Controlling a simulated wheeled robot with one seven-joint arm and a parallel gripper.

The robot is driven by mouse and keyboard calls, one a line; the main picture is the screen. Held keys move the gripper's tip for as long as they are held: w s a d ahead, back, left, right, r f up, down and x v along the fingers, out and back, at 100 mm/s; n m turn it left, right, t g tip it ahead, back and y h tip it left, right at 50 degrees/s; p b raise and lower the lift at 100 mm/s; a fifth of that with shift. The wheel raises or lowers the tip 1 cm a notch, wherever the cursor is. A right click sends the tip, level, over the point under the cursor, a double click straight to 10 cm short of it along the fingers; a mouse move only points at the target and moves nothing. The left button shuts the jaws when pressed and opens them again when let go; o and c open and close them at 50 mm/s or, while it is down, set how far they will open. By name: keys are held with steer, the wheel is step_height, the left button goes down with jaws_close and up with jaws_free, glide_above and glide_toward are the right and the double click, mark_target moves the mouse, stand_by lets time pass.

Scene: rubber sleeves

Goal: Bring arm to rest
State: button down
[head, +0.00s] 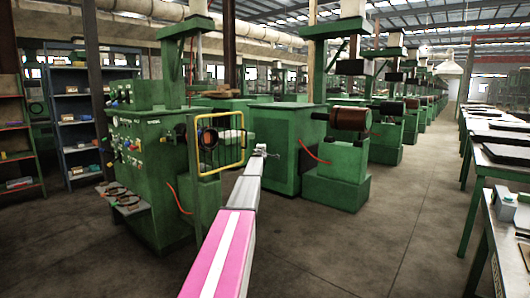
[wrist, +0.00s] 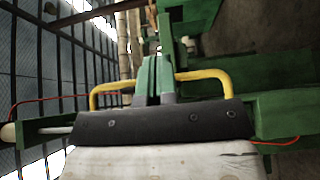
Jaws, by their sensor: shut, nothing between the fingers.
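My arm (head: 226,240), with a pink and white link and a grey link beyond it, reaches forward from the bottom of the head view. My gripper (head: 264,149) is at its far end, small in this view, in front of the green machines. In the wrist view my gripper (wrist: 154,66) shows its dark base with the two fingers close together. It is shut and empty. The fingertips point toward green machinery, and I cannot tell how far away that is.
A green machine (head: 150,165) with a yellow guard frame (head: 220,128) stands left of my arm. A green cabinet (head: 274,140) and a machine with a brown roller (head: 348,118) stand ahead. A table (head: 510,240) is at the right. The floor (head: 400,230) between is clear.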

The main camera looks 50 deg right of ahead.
steer(key=shift+s+d, duration=0.2)
steer(key=shift+s, duration=0.75)
